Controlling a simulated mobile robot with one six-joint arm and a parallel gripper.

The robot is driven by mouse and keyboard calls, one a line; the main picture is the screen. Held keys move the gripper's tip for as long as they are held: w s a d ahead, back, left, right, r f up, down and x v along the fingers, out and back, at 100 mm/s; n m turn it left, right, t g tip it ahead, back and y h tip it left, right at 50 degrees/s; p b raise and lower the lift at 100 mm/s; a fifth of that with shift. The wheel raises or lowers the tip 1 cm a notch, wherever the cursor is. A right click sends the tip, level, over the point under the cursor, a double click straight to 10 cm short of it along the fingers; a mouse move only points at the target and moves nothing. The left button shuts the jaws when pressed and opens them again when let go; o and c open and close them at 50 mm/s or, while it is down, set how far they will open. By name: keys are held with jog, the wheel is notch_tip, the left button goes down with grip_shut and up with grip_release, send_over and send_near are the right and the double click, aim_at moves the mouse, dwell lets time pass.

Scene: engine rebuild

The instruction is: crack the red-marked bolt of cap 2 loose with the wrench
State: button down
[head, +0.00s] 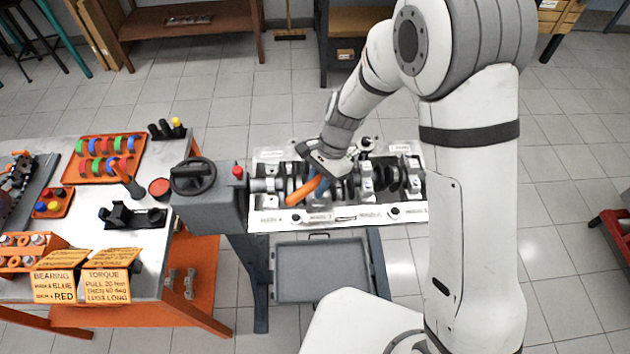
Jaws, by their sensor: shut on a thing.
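The engine block (268,222) is mounted on the grey stand, with the crankshaft and bearing caps lying across its top. My gripper (318,172) is low over the middle of the block and shut on the wrench. The wrench's orange handle (302,191) sticks out to the lower left, slanting over the block. The wrench's head is hidden by my gripper or too small to make out. A cap (366,180) shows to the right of my gripper. I cannot make out the red-marked bolt or tell which cap is cap 2.
The grey stand head (212,205) with a black handwheel and red button adjoins the block's left end. A grey drip tray (320,272) sits below. The left workbench (95,222) holds colored bearing shells in an orange tray (109,160), and two yellow signs.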

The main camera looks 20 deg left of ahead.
jog(key=shift+s+d, duration=0.1)
jog(key=shift+d, duration=0.05)
dwell(0.3)
jog(key=shift+s+d+n, duration=0.3)
jog(key=shift+d+n, duration=0.3)
jog(key=shift+d, duration=0.1)
jog(key=shift+h, duration=0.3)
jog(key=shift+s+d+n, duration=0.25)
jog(key=shift+d+n, duration=0.35)
jog(key=shift+d, duration=0.2)
jog(key=shift+d, duration=0.15)
jog(key=shift+s+d+n+h, duration=0.15)
jog(key=shift+d+n+h, duration=0.3)
jog(key=shift+d, duration=0.25)
jog(key=shift+d+b, duration=0.1)
jog(key=shift+b, duration=0.2)
jog(key=shift+s+d+n, duration=0.1)
jog(key=shift+d+n, duration=0.55)
jog(key=shift+d, duration=0.05)
